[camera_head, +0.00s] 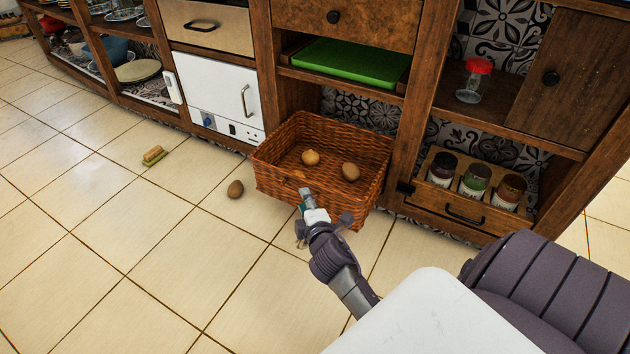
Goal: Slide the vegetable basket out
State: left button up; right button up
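The brown wicker vegetable basket (273,182) stands at the bottom of the wooden shelving, its near part jutting out over the tiled floor and its back by the open bay. Two brown, potato-like vegetables, one on the left (310,157) and one on the right (350,171), lie inside it. My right gripper (306,197) is at the basket's near side, overlapping its front wall in the picture. Whether its fingers are closed or touch the wicker is too small to tell. The gripper and wrist hide part of the front wall. My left gripper is out of view.
A similar brown vegetable (235,189) lies on the floor left of the basket. A small brush-like item (153,155) lies farther left. A drawer with several jars (468,213) is right of the basket. The floor in front is mostly clear.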

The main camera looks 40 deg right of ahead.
jog(key=p+v, duration=0.1)
jog(key=v, duration=0.7)
jog(key=shift+s+f, duration=0.25)
jog(key=shift+f, duration=0.05)
jog(key=shift+a, duration=0.1)
dwell(0.3)
jog(key=shift+p, duration=0.45)
